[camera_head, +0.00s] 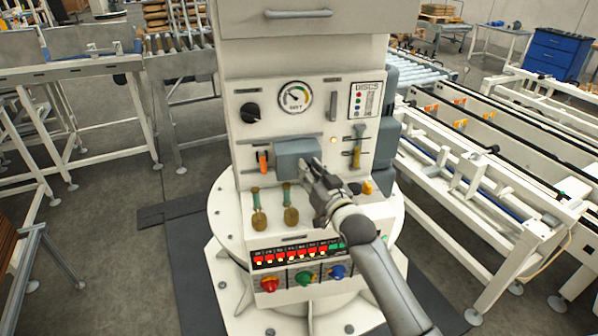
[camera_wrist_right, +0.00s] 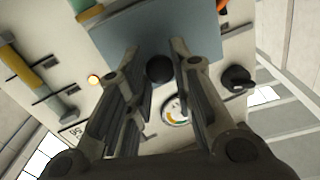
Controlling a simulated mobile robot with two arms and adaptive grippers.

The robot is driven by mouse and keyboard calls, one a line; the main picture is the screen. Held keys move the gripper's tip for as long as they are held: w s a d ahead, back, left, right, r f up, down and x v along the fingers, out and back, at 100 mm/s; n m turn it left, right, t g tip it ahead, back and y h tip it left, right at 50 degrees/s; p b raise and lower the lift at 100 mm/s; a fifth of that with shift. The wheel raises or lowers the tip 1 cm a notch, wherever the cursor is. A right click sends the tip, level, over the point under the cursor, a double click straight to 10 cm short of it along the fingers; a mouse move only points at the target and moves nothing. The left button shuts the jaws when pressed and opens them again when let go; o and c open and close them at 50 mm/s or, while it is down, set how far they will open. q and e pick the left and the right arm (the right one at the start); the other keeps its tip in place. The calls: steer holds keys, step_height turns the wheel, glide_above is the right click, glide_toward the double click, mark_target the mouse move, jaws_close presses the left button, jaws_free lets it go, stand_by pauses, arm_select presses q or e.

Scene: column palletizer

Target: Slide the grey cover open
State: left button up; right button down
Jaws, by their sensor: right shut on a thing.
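The grey cover (camera_head: 290,151) is a blue-grey plate on the front of the white machine column, below the round gauge. In the right wrist view the cover (camera_wrist_right: 120,35) fills the top middle, with a round black knob (camera_wrist_right: 160,69) in front of it. My right gripper (camera_head: 313,170) reaches the cover from the lower right and hides its right part. In the wrist view its two fingers (camera_wrist_right: 158,60) are on either side of the knob, shut on it. What lies behind the cover is hidden. My left gripper is not in view.
An orange lever (camera_head: 262,161) is left of the cover and a yellow-handled slider (camera_head: 357,157) is right. Two green-stemmed levers (camera_head: 289,205) stand below, above the button panel (camera_head: 300,255). A black knob (camera_head: 250,112) and gauge (camera_head: 295,97) are above. Conveyors flank the column.

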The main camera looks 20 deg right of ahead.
steer(key=c, duration=1.2)
jaws_free()
steer(key=shift+c, duration=0.2)
steer(key=s, duration=1.2)
